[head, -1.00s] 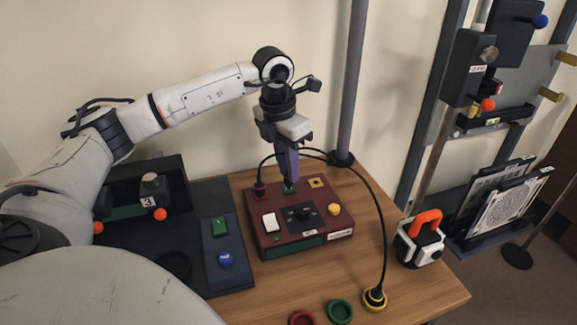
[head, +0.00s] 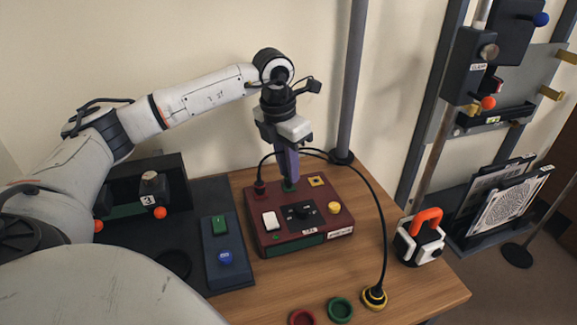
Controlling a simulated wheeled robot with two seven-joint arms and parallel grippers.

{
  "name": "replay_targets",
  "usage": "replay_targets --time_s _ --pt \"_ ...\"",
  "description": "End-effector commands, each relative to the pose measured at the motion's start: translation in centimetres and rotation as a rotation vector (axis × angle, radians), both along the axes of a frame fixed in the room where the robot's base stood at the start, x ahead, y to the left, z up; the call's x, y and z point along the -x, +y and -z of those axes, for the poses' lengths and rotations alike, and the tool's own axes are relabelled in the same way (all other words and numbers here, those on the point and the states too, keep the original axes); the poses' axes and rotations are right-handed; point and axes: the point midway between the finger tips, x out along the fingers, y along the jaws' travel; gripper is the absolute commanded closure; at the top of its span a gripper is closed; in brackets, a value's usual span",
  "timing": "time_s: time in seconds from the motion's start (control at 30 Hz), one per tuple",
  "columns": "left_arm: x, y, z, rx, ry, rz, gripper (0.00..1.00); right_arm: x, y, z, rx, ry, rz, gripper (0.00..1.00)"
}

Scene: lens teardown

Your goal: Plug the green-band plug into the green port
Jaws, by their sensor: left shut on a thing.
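The dark red box (head: 334,226) stands on the wooden table, with ports along the back of its top. My left gripper (head: 290,181) points down at the middle of that back row, shut on the green-band plug, which its fingers mostly hide. A bit of green (head: 289,186) shows at the fingertips; I cannot tell whether it is the plug's band or the green port, nor how deep the plug sits. A black plug (head: 260,187) stands at the red port on the left. The yellow-marked port (head: 317,181) on the right is empty. My right gripper is not in view.
A black cable (head: 372,200) arches from behind the gripper to a yellow-band plug (head: 374,294) at the table's front. Empty red (head: 302,318) and green (head: 340,310) rings lie beside it. An orange-handled object (head: 420,240) stands right; a grey pole (head: 350,90) rises behind.

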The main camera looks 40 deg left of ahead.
Motion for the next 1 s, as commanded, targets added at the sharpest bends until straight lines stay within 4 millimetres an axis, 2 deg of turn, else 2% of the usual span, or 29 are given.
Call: replay_targets --time_s 0.27,0.3,0.4,0.77,0.87,1.0 --pt "0.0 0.0 0.6 0.0 0.0 0.0 1.0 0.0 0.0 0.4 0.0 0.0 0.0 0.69" --pt "0.0 0.0 0.5 0.0 -0.001 0.0 0.76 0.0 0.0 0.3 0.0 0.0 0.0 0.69" --pt "0.0 0.0 0.5 0.0 0.0 0.0 0.61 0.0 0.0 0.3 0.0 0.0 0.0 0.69" --pt "0.0 0.0 -0.1 0.0 -0.002 0.0 0.61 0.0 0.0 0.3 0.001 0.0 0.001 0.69" --pt "0.2 0.0 -1.4 0.001 -0.005 0.0 0.61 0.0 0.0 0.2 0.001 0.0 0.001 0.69" --pt "0.6 0.0 -4.3 0.001 -0.006 0.0 0.61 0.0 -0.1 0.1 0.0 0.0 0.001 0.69"
